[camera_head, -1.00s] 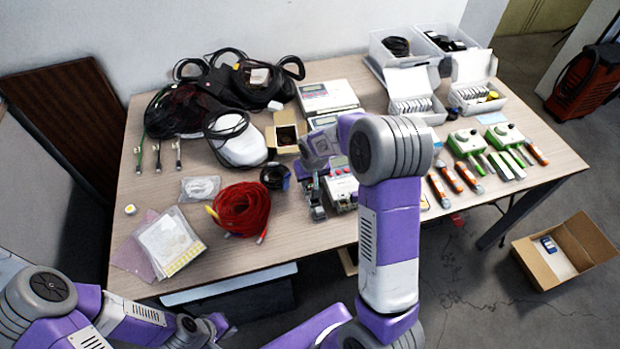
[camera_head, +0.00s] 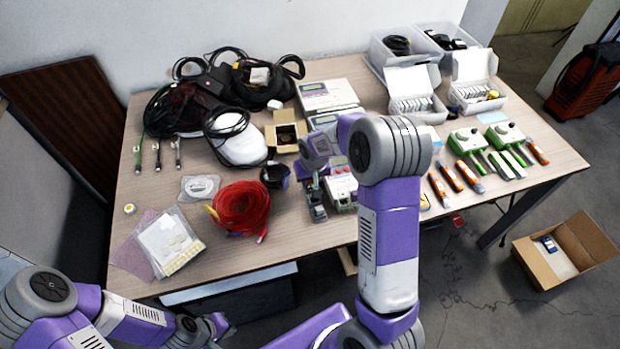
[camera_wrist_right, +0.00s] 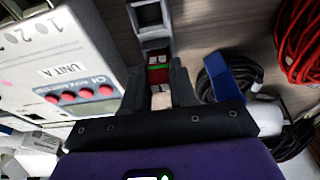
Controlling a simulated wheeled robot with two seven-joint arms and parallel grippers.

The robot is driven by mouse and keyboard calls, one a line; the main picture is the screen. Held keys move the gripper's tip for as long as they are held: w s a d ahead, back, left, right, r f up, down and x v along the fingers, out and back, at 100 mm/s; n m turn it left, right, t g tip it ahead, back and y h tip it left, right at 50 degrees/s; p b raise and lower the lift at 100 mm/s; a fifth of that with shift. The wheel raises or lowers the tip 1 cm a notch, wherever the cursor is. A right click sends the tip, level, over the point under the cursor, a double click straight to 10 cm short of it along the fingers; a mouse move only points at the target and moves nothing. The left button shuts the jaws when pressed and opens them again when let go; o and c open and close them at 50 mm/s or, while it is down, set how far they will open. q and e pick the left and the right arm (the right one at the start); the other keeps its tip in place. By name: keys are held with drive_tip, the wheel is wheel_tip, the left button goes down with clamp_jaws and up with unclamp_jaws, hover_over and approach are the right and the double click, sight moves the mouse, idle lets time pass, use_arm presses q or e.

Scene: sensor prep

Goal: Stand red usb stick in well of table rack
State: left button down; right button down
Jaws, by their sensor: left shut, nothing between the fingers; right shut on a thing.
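The red usb stick (camera_wrist_right: 158,76) is between the fingers of my right gripper (camera_wrist_right: 160,92) in the right wrist view, its red end showing past the fingertips. The grey table rack (camera_wrist_right: 155,43) lies just beyond the stick, with a dark square well (camera_wrist_right: 148,14) in it. I cannot tell whether the stick touches the rack. In the head view the rack (camera_head: 317,207) shows beside my right gripper (camera_head: 312,190), and the stick is hard to make out there. My left gripper (camera_head: 222,326) is shut and empty, low in front of the table.
A white device marked UNIT A (camera_wrist_right: 70,75) stands close on the left in the wrist view. A coiled red cable (camera_head: 241,208) and a black coil (camera_head: 275,176) lie left of the rack. Orange-handled tools (camera_head: 462,178) lie to the right.

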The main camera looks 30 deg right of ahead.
drive_tip(key=c, duration=0.8)
unclamp_jaws()
drive_tip(key=shift+o, duration=0.7)
drive_tip(key=shift+r+p, duration=2.6)
drive_tip(key=shift+r, duration=0.85)
